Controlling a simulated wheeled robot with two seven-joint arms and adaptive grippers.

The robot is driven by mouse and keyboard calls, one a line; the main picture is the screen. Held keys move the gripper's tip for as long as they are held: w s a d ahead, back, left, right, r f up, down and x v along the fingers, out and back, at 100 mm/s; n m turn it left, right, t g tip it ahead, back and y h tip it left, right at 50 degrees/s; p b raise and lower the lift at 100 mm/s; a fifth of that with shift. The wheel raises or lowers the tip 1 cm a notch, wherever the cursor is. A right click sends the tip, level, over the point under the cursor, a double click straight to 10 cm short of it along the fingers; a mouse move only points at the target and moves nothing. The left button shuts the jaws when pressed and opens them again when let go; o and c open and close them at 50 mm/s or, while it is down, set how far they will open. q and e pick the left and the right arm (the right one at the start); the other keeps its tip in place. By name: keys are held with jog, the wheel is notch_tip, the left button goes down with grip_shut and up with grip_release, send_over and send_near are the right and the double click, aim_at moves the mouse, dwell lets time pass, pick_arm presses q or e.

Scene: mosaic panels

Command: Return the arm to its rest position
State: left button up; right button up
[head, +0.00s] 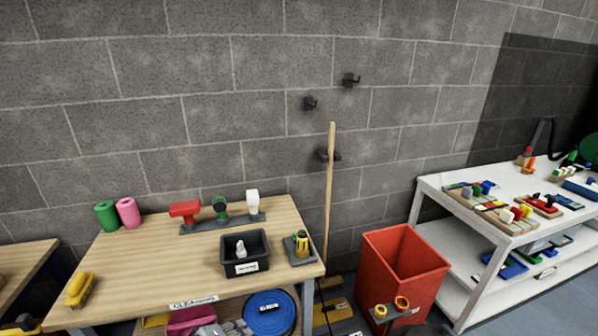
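Neither of my grippers and no clear part of my arms shows in the head view. What my grippers hold, if anything, cannot be seen. The wooden workbench (150,262) stands in front at the left, with a black labelled bin (246,266) holding a small white item.
A broom handle (329,190) leans on the wall. A red bin (400,262) stands before the white shelf unit (462,232), which carries several mosaic panels.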

pick_arm(q)
jog(key=shift+s+a+f+m+g+y, duration=0.85)
jog(key=shift+s+a+m+g+y, duration=1.7)
jog(key=shift+s+m, duration=3.15)
jog(key=s+a+f, duration=0.1)
jog(key=s+f, duration=0.1)
jog(key=f, duration=1.5)
jog(key=s+a+f, duration=0.1)
jog(key=f, duration=1.5)
jog(key=s+a+f, duration=0.3)
jog(key=s+f, duration=0.6)
jog(key=s, duration=0.1)
jog(key=s+a+f+g, duration=0.1)
jog(key=s+a+f, duration=0.3)
jog(key=s+f, duration=0.6)
jog(key=shift+s+f, duration=0.15)
jog(key=shift+s, duration=0.4)
jog(key=shift+a, duration=0.1)
jog(key=shift+w+y, duration=0.1)
jog(key=shift+y, duration=0.15)
